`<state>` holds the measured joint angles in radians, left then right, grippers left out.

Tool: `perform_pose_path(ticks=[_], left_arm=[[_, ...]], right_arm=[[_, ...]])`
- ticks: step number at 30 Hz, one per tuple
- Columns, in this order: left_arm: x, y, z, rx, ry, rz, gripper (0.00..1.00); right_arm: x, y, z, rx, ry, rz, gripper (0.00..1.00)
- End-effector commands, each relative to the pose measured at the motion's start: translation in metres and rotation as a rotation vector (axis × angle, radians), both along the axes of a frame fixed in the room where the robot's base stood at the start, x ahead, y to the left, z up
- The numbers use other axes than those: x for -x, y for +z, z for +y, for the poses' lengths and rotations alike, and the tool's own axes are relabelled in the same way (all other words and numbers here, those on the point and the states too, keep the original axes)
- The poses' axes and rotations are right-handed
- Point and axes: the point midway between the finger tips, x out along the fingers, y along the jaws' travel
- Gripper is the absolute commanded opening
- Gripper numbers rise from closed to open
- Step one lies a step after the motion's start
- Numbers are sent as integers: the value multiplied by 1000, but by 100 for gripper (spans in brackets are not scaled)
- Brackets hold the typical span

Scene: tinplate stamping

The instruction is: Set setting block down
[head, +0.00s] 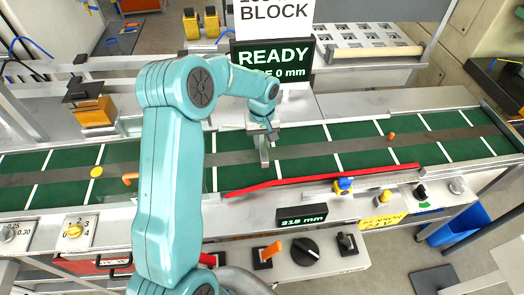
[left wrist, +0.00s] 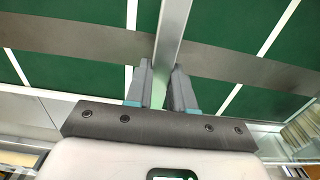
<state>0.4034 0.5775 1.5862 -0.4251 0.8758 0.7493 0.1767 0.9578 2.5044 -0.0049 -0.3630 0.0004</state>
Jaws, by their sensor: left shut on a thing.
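The setting block is a plain grey metal bar (head: 264,157), seen in the head view at the middle of the green belt (head: 305,165). My left gripper (head: 263,136) is shut on its upper part. In the left wrist view the bar (left wrist: 173,28) runs up out of the picture from between the two fingertips (left wrist: 163,75). I cannot tell whether the bar's lower end touches the belt or hangs just above it. My right gripper is in neither view.
A red strip (head: 320,179) runs along the belt's front edge. Small orange pegs (head: 391,137) and a yellow disc (head: 96,171) are on or near the belt. A display reading 215 mm (head: 302,217) and several knobs (head: 305,251) line the front. A READY sign (head: 272,56) stands behind.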

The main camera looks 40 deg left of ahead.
Motion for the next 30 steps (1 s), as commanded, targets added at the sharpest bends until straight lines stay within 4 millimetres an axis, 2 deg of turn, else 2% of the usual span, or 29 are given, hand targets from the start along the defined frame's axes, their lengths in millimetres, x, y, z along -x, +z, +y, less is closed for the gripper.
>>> perform_pose_path(ticks=[7, 19, 20, 22, 30], left_arm=[[-1, -40, 2, -1, 1, 1, 0], [-2, -45, 2, 0, 1, 0, 0], [-2, -45, 2, 0, 1, 0, 26], [-1, -43, 2, 1, 1, 1, 48], [-1, -43, 2, 0, 1, 1, 48]], right_arm=[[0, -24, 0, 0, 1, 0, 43], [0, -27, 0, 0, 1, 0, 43], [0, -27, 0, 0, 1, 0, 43], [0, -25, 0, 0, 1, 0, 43], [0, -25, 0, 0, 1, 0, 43]])
